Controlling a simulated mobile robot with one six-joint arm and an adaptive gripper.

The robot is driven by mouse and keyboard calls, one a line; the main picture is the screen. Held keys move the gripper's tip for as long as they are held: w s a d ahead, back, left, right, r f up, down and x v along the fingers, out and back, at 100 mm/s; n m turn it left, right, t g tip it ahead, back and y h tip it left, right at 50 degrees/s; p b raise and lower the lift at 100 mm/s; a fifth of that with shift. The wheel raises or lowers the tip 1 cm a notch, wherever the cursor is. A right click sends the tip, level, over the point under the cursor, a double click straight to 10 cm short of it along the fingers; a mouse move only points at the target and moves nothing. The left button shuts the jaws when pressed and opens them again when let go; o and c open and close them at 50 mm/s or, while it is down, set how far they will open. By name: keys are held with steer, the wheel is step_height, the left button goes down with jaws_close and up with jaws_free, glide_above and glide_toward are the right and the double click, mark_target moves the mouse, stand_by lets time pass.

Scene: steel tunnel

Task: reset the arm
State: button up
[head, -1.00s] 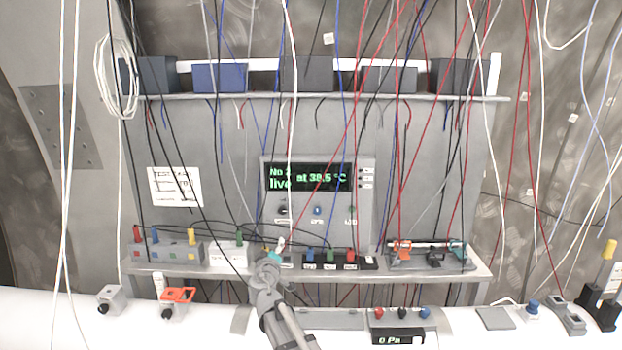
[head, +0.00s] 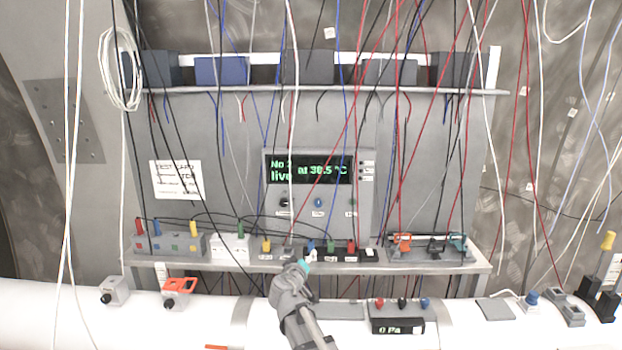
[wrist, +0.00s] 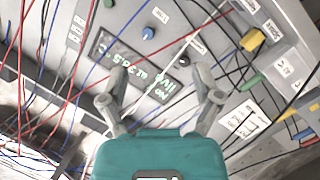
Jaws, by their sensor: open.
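My gripper (head: 306,262) is at the front edge of the instrument shelf in the head view, below the display panel. In the wrist view my gripper (wrist: 166,85) has its two grey fingers spread apart, with nothing seen between them but the panel behind. The display panel (head: 318,190) shows green text and a row of knobs. In the wrist view the display (wrist: 140,68) appears tilted and upside down, beyond the fingers.
The shelf (head: 150,262) holds several coloured plugs and small boxes. Many loose cables (head: 397,130) hang in front of the panel. An orange-topped switch (head: 179,287) and a pressure readout (head: 398,326) sit on the white surface in front.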

steer(key=s+d+f+m+g+b, duration=0.1)
steer(key=s+d+f+g, duration=0.1)
steer(key=d+f, duration=0.3)
steer(key=s+d+f+m+g+h+b, duration=0.1)
steer(key=s+d+f+m+g+b, duration=0.1)
steer(key=s+d+f, duration=0.3)
steer(key=s+d+f+m+g+h+b, duration=0.1)
steer(key=s+d+f+g+b, duration=0.1)
steer(key=d+f, duration=0.3)
steer(key=shift+s+d+m+g, duration=0.35)
steer(key=shift+s+g, duration=0.3)
steer(key=shift+g, duration=0.25)
steer(key=s+d+f+g+y+b, duration=0.1)
steer(key=s+f+g+y+b, duration=0.2)
steer(key=s+f, duration=0.3)
steer(key=s+d+f+g+y+b, duration=0.2)
steer(key=s+f, duration=0.4)
steer(key=s, duration=0.5)
steer(key=g+y+b, duration=0.1)
steer(key=g, duration=0.1)
steer(key=shift+s+f+g, duration=0.35)
steer(key=shift+s+g, duration=0.05)
